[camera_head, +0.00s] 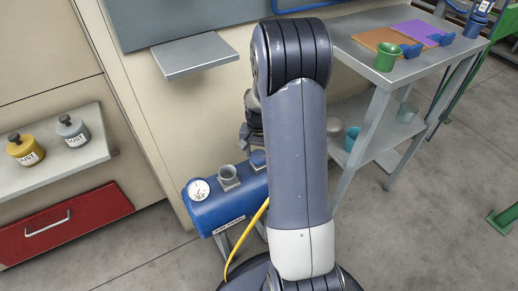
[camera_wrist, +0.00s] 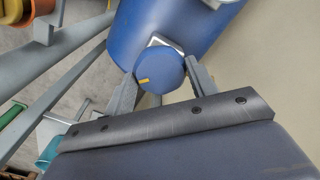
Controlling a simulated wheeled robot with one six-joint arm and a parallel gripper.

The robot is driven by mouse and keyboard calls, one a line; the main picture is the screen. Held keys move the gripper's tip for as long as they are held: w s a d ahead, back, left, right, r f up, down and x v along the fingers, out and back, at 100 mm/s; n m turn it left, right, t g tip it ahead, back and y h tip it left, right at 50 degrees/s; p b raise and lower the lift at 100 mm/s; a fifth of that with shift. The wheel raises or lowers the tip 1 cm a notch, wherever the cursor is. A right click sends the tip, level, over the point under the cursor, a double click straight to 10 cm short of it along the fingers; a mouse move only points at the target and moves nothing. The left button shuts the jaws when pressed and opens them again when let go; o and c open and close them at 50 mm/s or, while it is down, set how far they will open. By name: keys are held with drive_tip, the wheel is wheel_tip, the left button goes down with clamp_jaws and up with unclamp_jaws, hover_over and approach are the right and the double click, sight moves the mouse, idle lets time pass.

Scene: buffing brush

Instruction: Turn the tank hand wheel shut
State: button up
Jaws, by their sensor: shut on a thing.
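The blue tank (camera_head: 228,208) lies by the wall with a white dial gauge on its left end. Its round blue hand wheel (camera_wrist: 162,72) shows in the wrist view, with a yellow mark pointing left. My gripper (camera_wrist: 163,82) is shut on the hand wheel, one finger on each side of its rim. In the head view the hand wheel (camera_head: 258,158) shows on top of the tank, partly hidden by my arm.
A grey cup-like fitting (camera_head: 229,175) stands on the tank left of the wheel. A yellow hose (camera_head: 245,238) runs below. A metal workbench (camera_head: 370,40) stands at right. A wall shelf (camera_head: 195,55) juts out above. A left shelf (camera_head: 60,150) holds two dust jars.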

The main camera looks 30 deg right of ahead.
sight(259, 155)
drive_tip(key=m+p, duration=0.1)
drive_tip(key=m, duration=0.3)
drive_tip(key=shift+r+m, duration=0.1)
drive_tip(key=shift+m, duration=0.2)
drive_tip(key=m+p, duration=0.1)
drive_tip(key=m, duration=0.3)
drive_tip(key=shift+m, duration=0.3)
drive_tip(key=o, duration=1)
drive_tip(key=shift+c, duration=0.2)
drive_tip(key=shift+p, duration=0.3)
wheel_tip(259, 155, up, 11)
drive_tip(key=p, duration=0.2)
drive_tip(key=shift+f+p, duration=0.2)
drive_tip(key=shift+p, duration=0.15)
